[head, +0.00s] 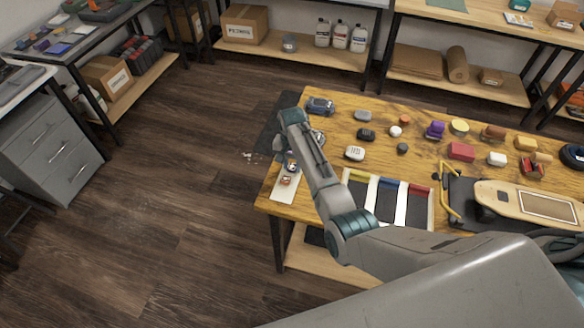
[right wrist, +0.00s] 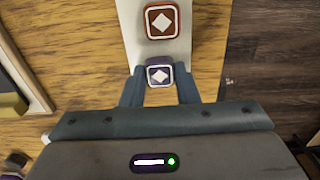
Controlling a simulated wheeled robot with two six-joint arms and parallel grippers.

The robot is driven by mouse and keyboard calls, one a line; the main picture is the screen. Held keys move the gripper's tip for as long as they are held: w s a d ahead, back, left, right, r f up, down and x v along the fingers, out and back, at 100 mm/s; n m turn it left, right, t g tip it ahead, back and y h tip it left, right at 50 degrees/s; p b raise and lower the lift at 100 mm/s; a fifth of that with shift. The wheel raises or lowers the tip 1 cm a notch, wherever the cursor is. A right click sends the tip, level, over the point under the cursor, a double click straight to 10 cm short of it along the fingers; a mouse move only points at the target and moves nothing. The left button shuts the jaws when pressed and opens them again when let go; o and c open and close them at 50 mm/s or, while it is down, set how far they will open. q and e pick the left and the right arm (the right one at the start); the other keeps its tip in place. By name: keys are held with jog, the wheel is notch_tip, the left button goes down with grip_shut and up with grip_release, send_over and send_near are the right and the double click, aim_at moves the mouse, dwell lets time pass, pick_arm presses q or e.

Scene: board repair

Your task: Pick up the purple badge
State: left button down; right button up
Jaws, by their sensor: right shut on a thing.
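The purple badge (right wrist: 159,75) has a white border and a white diamond. It sits between the two fingers of my right gripper (right wrist: 159,88), which is shut on it. In the head view my right gripper (head: 290,158) reaches down at the left end of the wooden table, and the badge (head: 291,166) shows at its tip. I cannot tell whether the badge touches the white strip (head: 283,194) below or is just above it. An orange-brown badge (right wrist: 161,20) with the same diamond lies on the strip beside it, and it also shows in the head view (head: 286,180). My left gripper is out of view.
A tray (head: 345,182) with dark and white compartments lies right of the strip. A skateboard deck (head: 510,196) is at the right. Several small items, such as a red block (head: 461,151) and a purple item (head: 435,130), stand farther back. The table's left edge is close.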

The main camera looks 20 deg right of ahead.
aim_at(292, 166)
jog(key=shift+r, duration=0.1)
jog(key=shift+r, duration=0.25)
notch_tip(292, 166, up, 2)
jog(key=shift+w+r+b, duration=0.1)
jog(key=shift+r+b, duration=0.05)
jog(key=shift+b, duration=0.55)
jog(key=s, duration=0.5)
jog(key=s+r+b, duration=0.1)
jog(key=s, duration=0.4)
jog(key=s+r+b, duration=0.1)
jog(key=s, duration=0.4)
jog(key=shift+s+a, duration=0.25)
jog(key=shift+s+r, duration=0.15)
jog(key=shift+s, duration=0.2)
jog(key=shift+r+p, duration=1.85)
jog(key=shift+p, duration=1.05)
jog(key=shift+f, duration=0.1)
